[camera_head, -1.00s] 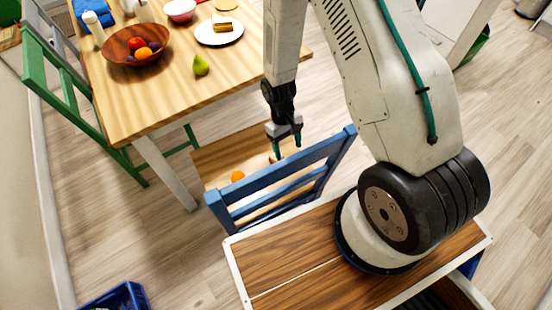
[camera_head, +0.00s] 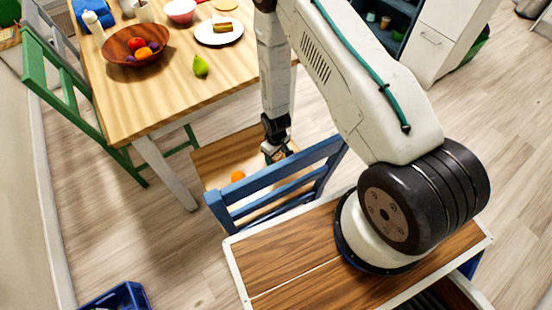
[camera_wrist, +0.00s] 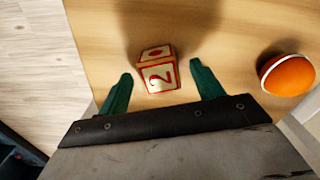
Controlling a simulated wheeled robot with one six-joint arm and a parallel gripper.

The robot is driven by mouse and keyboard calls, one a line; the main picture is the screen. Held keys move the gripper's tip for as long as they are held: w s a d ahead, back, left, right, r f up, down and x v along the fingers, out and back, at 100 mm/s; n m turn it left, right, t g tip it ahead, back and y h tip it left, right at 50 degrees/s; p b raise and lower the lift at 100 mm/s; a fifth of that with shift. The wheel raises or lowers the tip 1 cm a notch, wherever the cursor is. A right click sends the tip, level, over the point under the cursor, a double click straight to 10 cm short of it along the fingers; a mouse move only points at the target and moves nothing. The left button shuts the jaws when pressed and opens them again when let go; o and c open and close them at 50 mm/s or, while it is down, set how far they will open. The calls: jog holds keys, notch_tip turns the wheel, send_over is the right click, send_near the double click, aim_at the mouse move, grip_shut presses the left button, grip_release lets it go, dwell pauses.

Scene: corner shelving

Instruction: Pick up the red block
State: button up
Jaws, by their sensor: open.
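The red block (camera_wrist: 158,70) shows in the wrist view as a small cube with red edges, pale faces and a red number 2. It rests on the wooden seat of the blue chair (camera_head: 280,182). My gripper (camera_wrist: 160,82) is open, with its two green fingers on either side of the block and apart from it. In the head view my gripper (camera_head: 275,156) is low over the chair seat, behind the backrest. The block cannot be made out in the head view.
An orange ball-like object (camera_wrist: 287,75) lies on the seat to the right of the block; it also shows in the head view (camera_head: 238,176). The chair's blue backrest stands close to my arm. A wooden table (camera_head: 150,100) with a fruit bowl (camera_head: 120,54) is at the upper left.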

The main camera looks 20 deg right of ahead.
jog(key=shift+f, duration=0.75)
jog(key=c, duration=1.1)
jog(key=shift+o, duration=0.2)
